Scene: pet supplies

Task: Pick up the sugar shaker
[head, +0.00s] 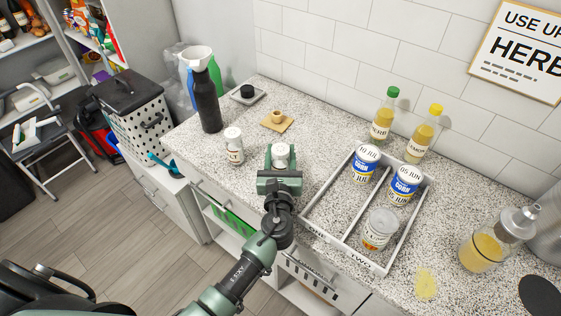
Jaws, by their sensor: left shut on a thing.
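My left gripper (280,168) is over the speckled counter near its front edge, shut on a small container with a pale round top (281,152). This looks like the sugar shaker; its lower part is hidden by the gripper, and I cannot tell whether it touches the counter. A similar small jar with a white cap (233,134) and a label stands upright to the left, apart from the gripper. My right gripper is not in view.
A divided tray (313,208) with several cans is right of the gripper. Two bottles (383,116) stand behind it. A glass dispenser (479,254) stands at right.

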